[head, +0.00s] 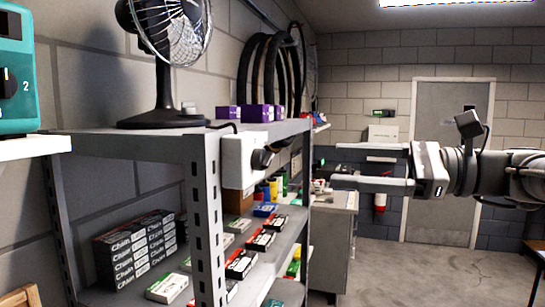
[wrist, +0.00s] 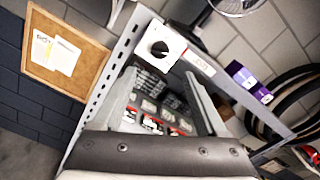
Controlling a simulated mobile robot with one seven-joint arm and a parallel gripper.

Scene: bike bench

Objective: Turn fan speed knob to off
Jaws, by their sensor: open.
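The fan speed knob (head: 263,158) is a black dial on a white box (head: 238,162) fixed to the front edge of the shelf's top. In the wrist view the knob (wrist: 160,48) faces the camera on its white box, with a light pointer mark on it. The fan (head: 170,35), black with a wire cage, stands on the top shelf; part of its cage (wrist: 237,4) shows in the wrist view. My gripper (head: 334,165) is open and empty, its two fingers pointing left toward the knob and apart from it. The fingers (wrist: 161,76) also show in the wrist view, below the box.
The grey shelf rack (head: 200,150) carries purple boxes (head: 260,113) on top and several small boxes below. A teal device with a dial (head: 14,85) stands at the far left. Tyres (head: 262,70) hang on the wall. Open floor (head: 420,275) lies at the right.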

